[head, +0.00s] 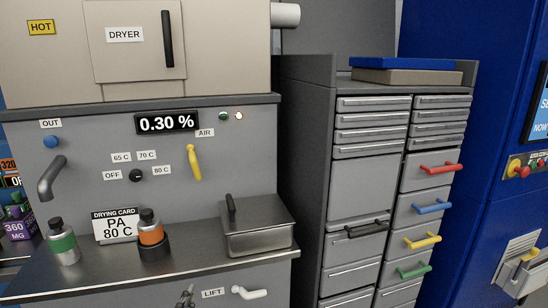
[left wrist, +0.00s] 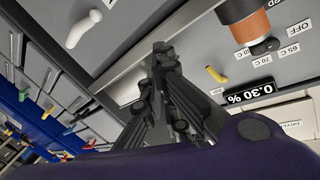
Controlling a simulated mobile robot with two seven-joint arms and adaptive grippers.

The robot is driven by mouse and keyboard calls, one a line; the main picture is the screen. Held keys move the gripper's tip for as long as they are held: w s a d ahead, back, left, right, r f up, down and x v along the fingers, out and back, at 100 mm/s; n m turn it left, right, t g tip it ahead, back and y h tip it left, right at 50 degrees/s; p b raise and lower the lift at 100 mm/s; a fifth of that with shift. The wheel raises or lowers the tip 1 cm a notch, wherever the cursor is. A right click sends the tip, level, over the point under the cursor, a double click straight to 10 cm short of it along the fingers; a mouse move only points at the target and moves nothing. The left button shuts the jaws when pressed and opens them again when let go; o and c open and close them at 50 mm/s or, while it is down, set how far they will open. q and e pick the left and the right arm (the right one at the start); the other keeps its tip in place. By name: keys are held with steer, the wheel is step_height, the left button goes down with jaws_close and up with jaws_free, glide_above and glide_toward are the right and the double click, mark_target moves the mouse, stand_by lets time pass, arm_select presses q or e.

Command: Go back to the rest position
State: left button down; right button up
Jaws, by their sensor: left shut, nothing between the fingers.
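My left gripper (head: 186,296) shows only as small dark fingertips at the bottom edge of the head view, in front of the dryer cabinet's lower panel, left of the LIFT label. In the left wrist view the gripper (left wrist: 163,52) is shut, its fingertips together with nothing between them. It is apart from the bench edge, as far as I can tell. The rest of the left arm is out of the head view. My right gripper is in neither view.
The steel bench holds a green-banded bottle (head: 62,243), an orange-banded bottle (head: 150,229) in a dark holder, a drying card (head: 115,226) and a lidded steel box (head: 256,224). A white LIFT handle (head: 250,293) juts out below. Grey drawers (head: 370,185) stand at right.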

arm_select(q)
steer(key=s+f+n+g+p, duration=0.1)
steer(key=s+f+g, duration=0.1)
steer(key=s+f, duration=0.5)
steer(key=s+f+n+g+p, duration=0.1)
steer(key=s+f, duration=0.7)
steer(key=s, duration=0.9)
steer(key=s+d+f+n+g+p, duration=0.1)
steer(key=s+f+n+g, duration=0.2)
steer(key=s, duration=1)
step_height(320, 180, down, 5)
steer(key=shift+g+y, duration=0.4)
steer(key=shift+g, duration=0.8)
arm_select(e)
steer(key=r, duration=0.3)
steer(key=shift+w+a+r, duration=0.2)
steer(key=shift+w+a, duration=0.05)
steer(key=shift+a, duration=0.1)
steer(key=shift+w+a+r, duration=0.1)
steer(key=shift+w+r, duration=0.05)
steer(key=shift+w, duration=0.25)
arm_select(q)
steer(key=shift+w, duration=0.1)
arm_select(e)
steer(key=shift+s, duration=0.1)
